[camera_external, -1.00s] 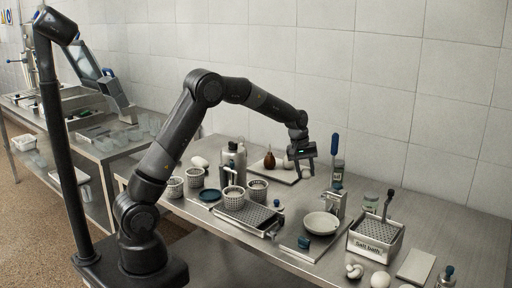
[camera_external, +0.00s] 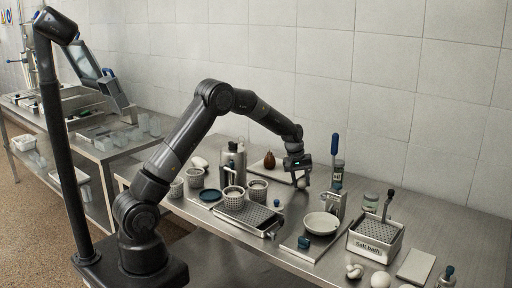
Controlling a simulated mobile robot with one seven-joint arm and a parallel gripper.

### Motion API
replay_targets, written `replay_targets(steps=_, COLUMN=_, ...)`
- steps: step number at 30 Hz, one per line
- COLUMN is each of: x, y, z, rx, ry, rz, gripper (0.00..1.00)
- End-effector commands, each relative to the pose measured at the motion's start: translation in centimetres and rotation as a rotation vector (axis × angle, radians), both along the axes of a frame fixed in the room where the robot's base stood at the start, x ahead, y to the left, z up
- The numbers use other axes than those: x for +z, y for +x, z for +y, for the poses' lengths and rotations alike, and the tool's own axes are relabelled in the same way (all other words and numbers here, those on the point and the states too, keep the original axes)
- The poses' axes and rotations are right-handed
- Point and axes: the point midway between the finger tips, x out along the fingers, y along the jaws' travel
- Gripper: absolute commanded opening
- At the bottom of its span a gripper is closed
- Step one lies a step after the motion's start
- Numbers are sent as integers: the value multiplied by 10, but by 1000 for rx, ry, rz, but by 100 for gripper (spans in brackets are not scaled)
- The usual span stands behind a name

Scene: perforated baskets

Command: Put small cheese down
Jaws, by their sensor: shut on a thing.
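My gripper (camera_external: 299,179) points down just above the right end of the pale board (camera_external: 262,171) at the back of the table. It is shut on a small whitish thing (camera_external: 301,183), apparently the small cheese, mostly hidden between the fingers. I cannot tell whether it touches the board. A dark brown pear-shaped thing (camera_external: 269,161) stands on the board to the left of the gripper.
Perforated baskets (camera_external: 234,199) and a perforated tray (camera_external: 247,218) stand in front. A blue-handled tool (camera_external: 335,146) rises close to the right. A white bowl (camera_external: 321,223) and the salt bath container (camera_external: 375,238) are further right.

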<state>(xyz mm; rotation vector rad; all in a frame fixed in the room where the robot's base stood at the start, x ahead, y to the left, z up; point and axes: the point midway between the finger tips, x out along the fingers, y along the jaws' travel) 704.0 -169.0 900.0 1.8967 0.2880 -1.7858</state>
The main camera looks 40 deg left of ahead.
Motion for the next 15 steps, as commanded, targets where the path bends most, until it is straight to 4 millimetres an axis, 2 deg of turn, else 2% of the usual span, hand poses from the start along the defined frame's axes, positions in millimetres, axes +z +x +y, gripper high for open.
replay_targets(steps=2, x=-3, y=0, z=0, rx=0, ry=0, rz=1, gripper=15)
replay_targets(steps=3, x=-2, y=0, z=0, rx=0, ry=0, rz=0, gripper=39)
replay_targets(steps=10, x=-2, y=0, z=0, rx=0, ry=0, rz=0, gripper=58)
replay_targets(steps=15, x=-2, y=0, z=0, rx=1, ry=0, rz=2, gripper=59)
